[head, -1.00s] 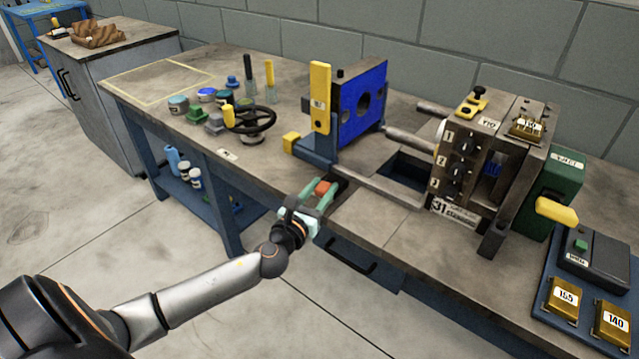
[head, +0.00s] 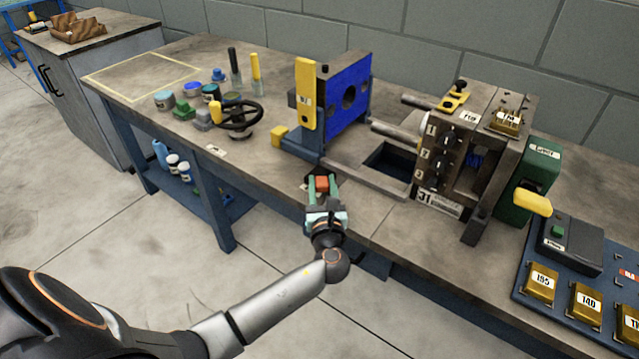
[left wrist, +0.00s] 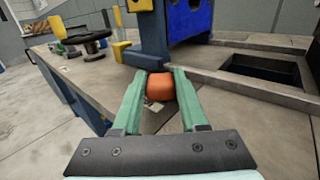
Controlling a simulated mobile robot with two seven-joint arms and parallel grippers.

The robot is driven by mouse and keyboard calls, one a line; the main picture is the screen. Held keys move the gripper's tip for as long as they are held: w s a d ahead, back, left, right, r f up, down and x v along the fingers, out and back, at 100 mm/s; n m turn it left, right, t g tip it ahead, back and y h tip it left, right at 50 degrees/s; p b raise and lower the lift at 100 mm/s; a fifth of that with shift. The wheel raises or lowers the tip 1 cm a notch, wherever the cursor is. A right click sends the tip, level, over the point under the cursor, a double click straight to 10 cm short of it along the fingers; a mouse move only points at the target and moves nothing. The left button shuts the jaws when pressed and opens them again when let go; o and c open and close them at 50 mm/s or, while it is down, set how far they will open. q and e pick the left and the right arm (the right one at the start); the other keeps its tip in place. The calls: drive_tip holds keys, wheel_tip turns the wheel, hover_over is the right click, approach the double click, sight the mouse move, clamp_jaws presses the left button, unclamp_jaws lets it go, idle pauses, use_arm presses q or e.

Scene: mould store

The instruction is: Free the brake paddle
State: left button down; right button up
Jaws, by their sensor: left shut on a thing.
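A small orange-red block (head: 322,184), which looks like the brake paddle, is at the front edge of the bench, below the blue die plate. My left gripper (head: 323,189) comes from the front and is shut on it, its green fingers on either side. In the left wrist view the orange-red block (left wrist: 160,87) sits between the fingertips. My right gripper is not in view.
The blue plate (head: 348,97) with a yellow upright (head: 306,95) stands behind the gripper. A machine block (head: 475,150) with knobs and rails is to the right. A black handwheel (head: 240,117) and several pots are left. The bench's front left strip is fairly clear.

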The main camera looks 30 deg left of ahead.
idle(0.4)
use_arm(q)
drive_tip(key=shift+c, duration=2.2)
unclamp_jaws()
drive_tip(key=shift+w, duration=0.1)
drive_tip(key=p+v, duration=0.1)
drive_tip(key=v, duration=1.1)
drive_tip(key=shift+s+d+p, duration=0.2)
drive_tip(key=shift+s+p, duration=0.05)
drive_tip(key=shift+p, duration=0.05)
